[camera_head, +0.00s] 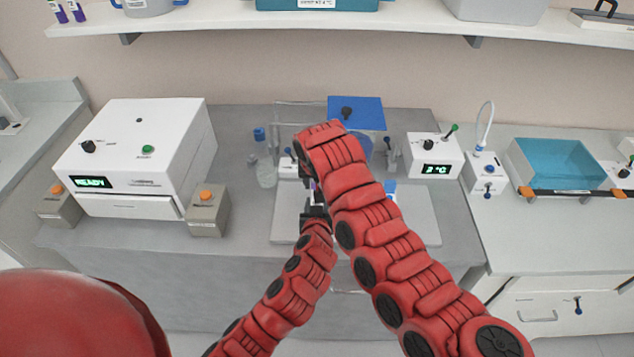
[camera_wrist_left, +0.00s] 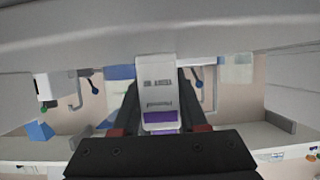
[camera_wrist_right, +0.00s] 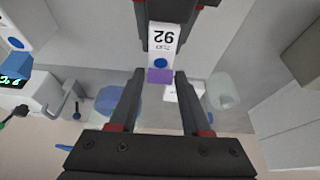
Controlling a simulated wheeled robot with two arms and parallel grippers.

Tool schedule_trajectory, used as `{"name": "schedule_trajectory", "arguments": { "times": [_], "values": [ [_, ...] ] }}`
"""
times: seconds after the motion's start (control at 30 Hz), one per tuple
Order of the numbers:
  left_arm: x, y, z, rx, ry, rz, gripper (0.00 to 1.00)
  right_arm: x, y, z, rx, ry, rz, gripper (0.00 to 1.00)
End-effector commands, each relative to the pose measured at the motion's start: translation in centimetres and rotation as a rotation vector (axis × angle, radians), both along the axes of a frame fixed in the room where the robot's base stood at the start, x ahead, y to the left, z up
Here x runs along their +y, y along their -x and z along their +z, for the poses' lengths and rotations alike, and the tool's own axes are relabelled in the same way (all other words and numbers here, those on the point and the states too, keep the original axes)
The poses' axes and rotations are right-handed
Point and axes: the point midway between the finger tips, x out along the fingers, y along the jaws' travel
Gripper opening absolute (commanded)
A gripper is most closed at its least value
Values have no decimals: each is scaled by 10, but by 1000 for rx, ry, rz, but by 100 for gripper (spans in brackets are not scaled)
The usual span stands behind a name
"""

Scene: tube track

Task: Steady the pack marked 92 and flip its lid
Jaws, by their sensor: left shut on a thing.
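The pack marked 92 (camera_wrist_right: 164,40) is a small white box with a purple end (camera_wrist_right: 160,76); its number appears upside down in the right wrist view. In the left wrist view the pack (camera_wrist_left: 158,92) sits between the fingers of my left gripper (camera_wrist_left: 160,82), which is shut on it. My right gripper (camera_wrist_right: 160,74) is open, its fingertips apart on either side of the purple end; I cannot tell whether they touch it. In the head view my arms mostly hide the pack. Whether the lid is open cannot be told.
A white machine reading READY (camera_head: 140,160) stands at left on the grey bench (camera_head: 130,237), with grey button boxes (camera_head: 207,212) beside it. A blue-topped device (camera_head: 357,113) and a white display unit (camera_head: 434,156) stand behind my arms.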

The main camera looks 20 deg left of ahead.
Motion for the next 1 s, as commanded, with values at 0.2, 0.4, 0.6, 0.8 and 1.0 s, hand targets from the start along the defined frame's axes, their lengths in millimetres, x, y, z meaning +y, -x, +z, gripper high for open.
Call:
{"name": "schedule_trajectory", "arguments": {
  "times": [0.2,0.4,0.6,0.8,1.0],
  "values": [
    [0,0,0,0,0,0,0,0,0,0,0,0,0,6],
    [0,0,0,0,0,0,0,0,0,0,0,0,0,0],
    [0,0,0,0,0,-1,0,1,3,-7,-33,-9,8,0],
    [-1,0,0,-1,0,-2,0,2,7,-7,-114,-44,7,0],
    [-1,0,1,-1,1,-4,0,2,9,-7,-189,-69,7,0]
  ]
}}
